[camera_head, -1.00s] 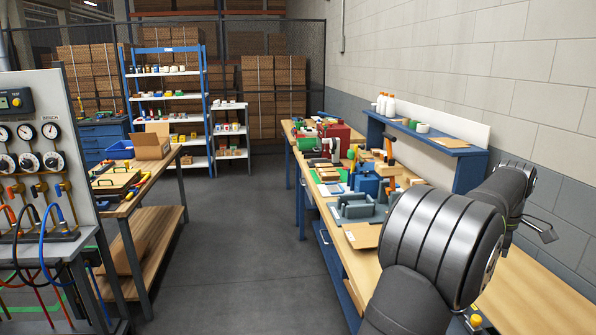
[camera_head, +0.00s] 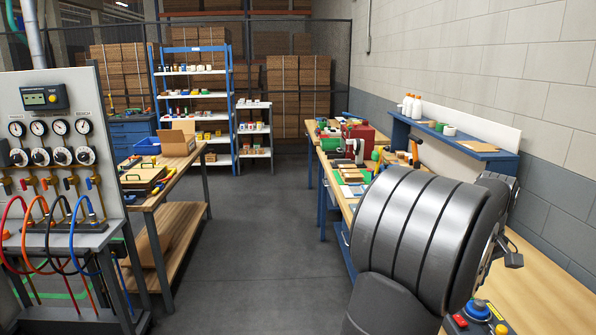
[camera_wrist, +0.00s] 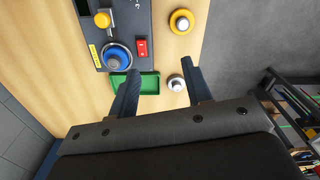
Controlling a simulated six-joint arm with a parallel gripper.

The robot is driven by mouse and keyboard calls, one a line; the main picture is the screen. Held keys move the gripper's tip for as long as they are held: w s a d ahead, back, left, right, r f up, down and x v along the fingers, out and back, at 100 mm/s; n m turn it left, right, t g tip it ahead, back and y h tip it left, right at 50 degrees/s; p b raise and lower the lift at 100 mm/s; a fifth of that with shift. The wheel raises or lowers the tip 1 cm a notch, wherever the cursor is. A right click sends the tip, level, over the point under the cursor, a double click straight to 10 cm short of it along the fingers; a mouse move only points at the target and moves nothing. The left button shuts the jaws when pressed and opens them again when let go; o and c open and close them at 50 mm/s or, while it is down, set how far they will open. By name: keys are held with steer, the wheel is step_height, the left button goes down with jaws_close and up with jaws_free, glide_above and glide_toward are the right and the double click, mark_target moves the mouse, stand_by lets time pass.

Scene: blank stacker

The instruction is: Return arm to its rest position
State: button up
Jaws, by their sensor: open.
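In the head view my dark arm covers the right foreground, and the gripper's fingers are hidden there. A green tray (camera_wrist: 149,84) lies partly behind the left finger. A small silver knob-like piece (camera_wrist: 176,83) stands on the wood between the fingers in the picture, apart from them.
A control box (camera_wrist: 110,35) with a blue knob, red switch and yellow knob sits beside the gripper. A yellow-ringed button (camera_wrist: 181,22) is near the bench edge. The aisle floor (camera_head: 265,230) is clear. A wall shelf (camera_head: 455,138) is at the right.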

steer(key=shift+s+a+f+m, duration=0.1)
steer(key=shift+a+f+m, duration=0.35)
steer(key=shift+a, duration=0.4)
steer(key=shift+s+a+f+m, duration=0.1)
steer(key=shift+a+f+m, duration=0.4)
steer(key=shift+a, duration=0.4)
steer(key=shift+s+a+f+m, duration=0.1)
steer(key=shift+a+f+m, duration=0.35)
steer(key=shift+a, duration=0.4)
jaws_close()
steer(key=m+g+h, duration=0.3)
steer(key=m+h, duration=0.4)
steer(key=m, duration=0.7)
glide_toward(491, 327)
steer(key=f, duration=0.1)
steer(key=w+f, duration=0.1)
steer(key=d+f, duration=0.1)
steer(key=shift+w+d+f, duration=0.1)
steer(key=shift+w+f, duration=0.1)
steer(key=shift+w, duration=0.1)
steer(key=s, duration=0.1)
steer(key=s+d, duration=0.1)
steer(key=shift+s+d+f, duration=0.25)
steer(key=shift+s+d, duration=0.1)
steer(key=shift+s, duration=0.05)
steer(key=shift+s+d, duration=0.25)
steer(key=shift+s, duration=0.2)
